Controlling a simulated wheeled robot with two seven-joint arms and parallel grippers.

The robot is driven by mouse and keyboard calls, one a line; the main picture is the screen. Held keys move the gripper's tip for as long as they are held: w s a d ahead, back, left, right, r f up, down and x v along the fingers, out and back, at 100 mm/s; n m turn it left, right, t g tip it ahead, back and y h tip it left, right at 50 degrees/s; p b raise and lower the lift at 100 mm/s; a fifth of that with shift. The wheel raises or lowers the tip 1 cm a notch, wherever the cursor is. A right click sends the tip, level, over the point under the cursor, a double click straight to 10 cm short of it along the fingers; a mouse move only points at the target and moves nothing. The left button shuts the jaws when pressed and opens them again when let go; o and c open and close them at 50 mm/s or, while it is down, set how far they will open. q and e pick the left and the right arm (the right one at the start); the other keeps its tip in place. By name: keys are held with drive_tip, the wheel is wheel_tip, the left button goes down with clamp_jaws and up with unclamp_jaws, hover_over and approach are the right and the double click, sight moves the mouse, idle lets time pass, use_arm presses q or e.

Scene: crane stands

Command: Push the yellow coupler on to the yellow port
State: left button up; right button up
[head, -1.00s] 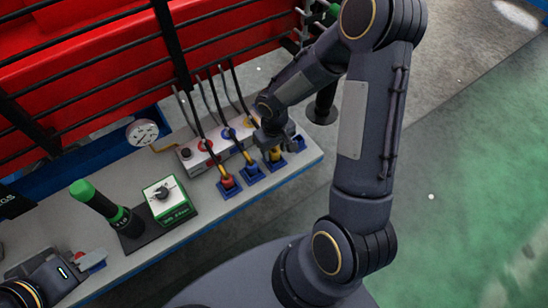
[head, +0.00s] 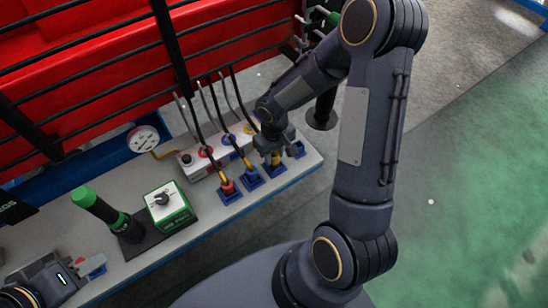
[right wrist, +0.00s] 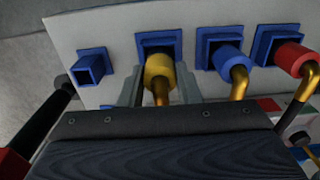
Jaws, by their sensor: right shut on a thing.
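My right gripper (right wrist: 160,92) is shut on the yellow coupler (right wrist: 158,72), with one finger on each side. The coupler is at the mouth of a square blue holder (right wrist: 147,42); I cannot tell how far inside it sits. In the head view the right gripper (head: 274,150) partly hides the yellow coupler (head: 276,159). The yellow port, a yellow ring (head: 249,128), is on the pale block behind, left of my right gripper and apart from the coupler. My left gripper (head: 80,270) is low at the left, and its fingers are unclear.
The red coupler (head: 227,187) and blue coupler (head: 250,174) sit in blue holders to the left. An empty blue holder (right wrist: 90,66) is on the other side. Black hoses rise behind. A green-handled lever (head: 100,208), a green switch box (head: 168,205) and a gauge (head: 143,139) stand further left.

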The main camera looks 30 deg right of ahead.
drive_tip(key=shift+r+p, duration=1.25)
drive_tip(key=shift+r, duration=0.7)
drive_tip(key=shift+w+r, duration=0.15)
drive_tip(key=shift+r, duration=0.05)
drive_tip(key=w+a+r+p, duration=0.1)
drive_tip(key=w+r+p, duration=0.8)
drive_tip(key=w, duration=0.4)
wheel_tip(320, 180, down, 5)
drive_tip(key=b, duration=0.5)
drive_tip(key=shift+w+r+b, duration=0.1)
drive_tip(key=shift+r+b, duration=0.1)
drive_tip(key=shift+b, duration=0.15)
drive_tip(key=shift+f, duration=0.4)
drive_tip(key=shift+f+b, duration=1.45)
drive_tip(key=shift+b, duration=0.1)
drive_tip(key=o, duration=1.1)
